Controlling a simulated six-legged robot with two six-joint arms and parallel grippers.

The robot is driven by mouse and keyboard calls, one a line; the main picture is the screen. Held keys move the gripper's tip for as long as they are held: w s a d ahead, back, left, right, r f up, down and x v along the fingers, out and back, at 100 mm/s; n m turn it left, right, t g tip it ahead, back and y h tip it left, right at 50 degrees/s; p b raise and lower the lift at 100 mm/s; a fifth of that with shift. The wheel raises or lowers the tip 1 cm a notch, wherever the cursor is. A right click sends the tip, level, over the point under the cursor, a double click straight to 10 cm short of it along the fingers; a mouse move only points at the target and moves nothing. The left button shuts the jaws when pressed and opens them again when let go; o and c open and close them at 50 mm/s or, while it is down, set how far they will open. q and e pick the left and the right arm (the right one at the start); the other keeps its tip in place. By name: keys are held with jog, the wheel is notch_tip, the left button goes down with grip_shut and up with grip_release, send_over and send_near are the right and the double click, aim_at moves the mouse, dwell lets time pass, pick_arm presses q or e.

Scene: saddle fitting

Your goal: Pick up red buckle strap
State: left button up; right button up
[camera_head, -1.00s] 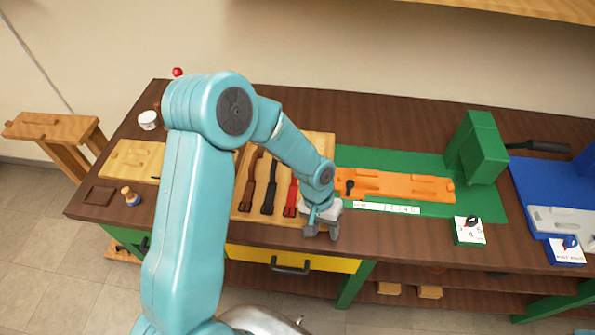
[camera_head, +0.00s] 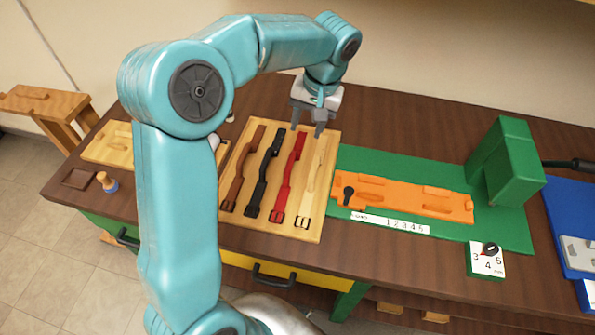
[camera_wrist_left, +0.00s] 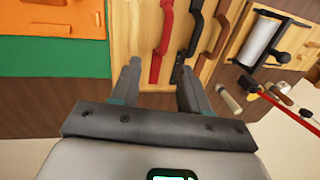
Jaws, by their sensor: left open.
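The red buckle strap (camera_head: 289,178) lies lengthwise on a light wooden board (camera_head: 232,213), between a black strap (camera_head: 265,175) and a pale cream strap (camera_head: 315,185). Its buckle is at the near end. My left gripper (camera_head: 307,131) is open and empty, pointing down over the far part of the board near the red strap's far end. In the left wrist view, the red strap (camera_wrist_left: 163,42) runs down toward the gap between my open fingers (camera_wrist_left: 156,76), with the black strap (camera_wrist_left: 195,24) beside it. I see no contact with the strap. My right gripper is out of view.
A brown strap (camera_head: 240,170) lies at the board's left. Right of the board, a green base (camera_head: 372,163) carries an orange fixture (camera_head: 410,199) and a green block (camera_head: 508,160). A yellow drawer (camera_head: 315,277) is below. My left arm covers part of the table's left side.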

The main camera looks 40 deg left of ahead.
aim_at(291, 161)
pick_arm(q)
jog(key=a+f, duration=0.1)
jog(key=f, duration=0.2)
jog(key=s+a+f, duration=0.1)
jog(key=f, duration=0.6)
jog(key=shift+s+a+f+p, duration=0.1)
jog(key=shift+s+a+p, duration=0.05)
jog(key=shift+a+p, duration=0.25)
jog(key=shift+s+f, duration=0.2)
jog(key=shift+f, duration=0.2)
jog(key=f, duration=0.2)
jog(key=a+f+p, duration=0.1)
jog(key=f, duration=0.1)
jog(key=shift+a+f, duration=0.2)
jog(key=shift+f, duration=0.1)
jog(key=shift+s+d, duration=0.1)
jog(key=shift+d, duration=0.1)
jog(key=shift+a, duration=0.1)
grip_shut()
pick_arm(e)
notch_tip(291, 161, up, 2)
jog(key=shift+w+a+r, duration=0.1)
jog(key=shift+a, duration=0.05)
